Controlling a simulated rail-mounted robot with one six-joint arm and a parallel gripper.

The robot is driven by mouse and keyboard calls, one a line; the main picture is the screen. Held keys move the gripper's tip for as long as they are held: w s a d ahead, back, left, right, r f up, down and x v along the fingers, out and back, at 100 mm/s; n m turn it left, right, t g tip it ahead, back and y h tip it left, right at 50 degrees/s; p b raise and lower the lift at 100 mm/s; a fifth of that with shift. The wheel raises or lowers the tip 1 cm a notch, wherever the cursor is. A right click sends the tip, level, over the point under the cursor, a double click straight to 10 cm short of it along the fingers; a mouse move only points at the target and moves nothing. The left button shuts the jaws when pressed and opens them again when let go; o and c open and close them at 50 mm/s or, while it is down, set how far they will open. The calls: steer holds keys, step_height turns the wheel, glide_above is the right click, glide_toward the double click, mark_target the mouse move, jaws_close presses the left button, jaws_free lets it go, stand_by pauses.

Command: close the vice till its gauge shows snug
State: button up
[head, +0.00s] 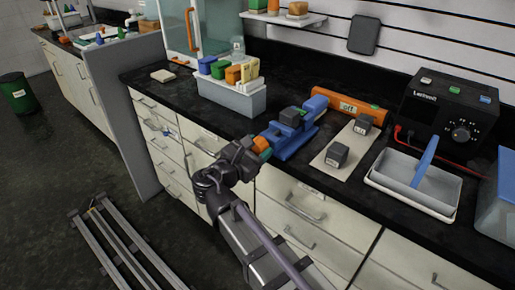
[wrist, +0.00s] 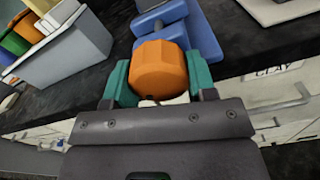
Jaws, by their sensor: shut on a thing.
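The blue vice (head: 291,145) stands near the front edge of the dark counter, and its blue body also shows in the wrist view (wrist: 205,38). A dark block (head: 290,117) sits at the vice's jaws; whether the jaws touch it I cannot tell. The orange faceted knob (wrist: 159,69) is on the vice's near end. My gripper (wrist: 160,84) is shut on this knob, with a teal fingertip on each side. In the head view my gripper (head: 262,148) reaches the knob from the front.
A grey bin (head: 232,99) of coloured pieces stands left. A grey tray (head: 405,185) and black power unit (head: 450,115) are further right.

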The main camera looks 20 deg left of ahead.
steer(key=shift+c, duration=1.3)
steer(key=shift+m, duration=0.8)
steer(key=o, duration=0.9)
steer(key=shift+s, duration=0.1)
steer(key=v, duration=1)
steer(key=shift+s+a, duration=0.15)
steer(key=shift+s, duration=0.15)
